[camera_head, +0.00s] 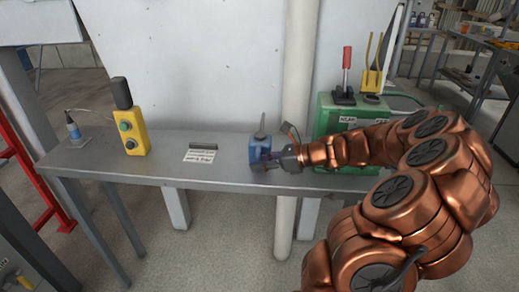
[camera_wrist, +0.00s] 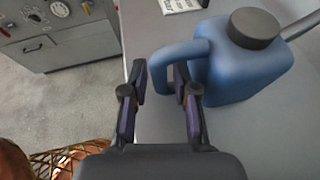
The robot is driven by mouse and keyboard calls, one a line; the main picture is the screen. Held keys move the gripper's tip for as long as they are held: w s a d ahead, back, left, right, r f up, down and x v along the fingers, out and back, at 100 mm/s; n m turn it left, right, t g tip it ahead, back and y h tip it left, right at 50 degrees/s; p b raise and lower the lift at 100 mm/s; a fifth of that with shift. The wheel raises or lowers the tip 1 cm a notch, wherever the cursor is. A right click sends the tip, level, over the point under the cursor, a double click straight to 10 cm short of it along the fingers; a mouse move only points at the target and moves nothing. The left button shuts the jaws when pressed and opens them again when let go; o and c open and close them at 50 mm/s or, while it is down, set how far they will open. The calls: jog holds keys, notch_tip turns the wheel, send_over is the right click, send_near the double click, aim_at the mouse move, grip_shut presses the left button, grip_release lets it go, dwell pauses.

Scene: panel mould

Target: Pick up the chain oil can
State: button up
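The chain oil can is a blue can (camera_head: 258,147) with a thin upright spout, standing on the grey bench. In the wrist view its blue body with a dark round cap (camera_wrist: 235,75) is at the upper right, and its loop handle (camera_wrist: 158,62) points toward my fingers. My gripper (camera_head: 272,162) is at the can's front right in the head view. In the wrist view my gripper (camera_wrist: 162,80) is open, with the handle's outer bar between its fingertips. A small gap appears to remain beside the handle; contact is unclear.
On the bench (camera_head: 225,176), a yellow button box (camera_head: 131,132), a small blue-tipped item (camera_head: 73,129) and a white label card (camera_head: 201,154) are to the left. A green machine (camera_head: 335,115) with levers stands close right, behind my arm. A wall and pipe (camera_head: 298,70) are behind.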

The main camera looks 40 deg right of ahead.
jog(key=shift+w+a+f, duration=0.2)
jog(key=shift+w+a, duration=0.05)
jog(key=shift+w, duration=0.1)
grip_shut()
dwell(0.3)
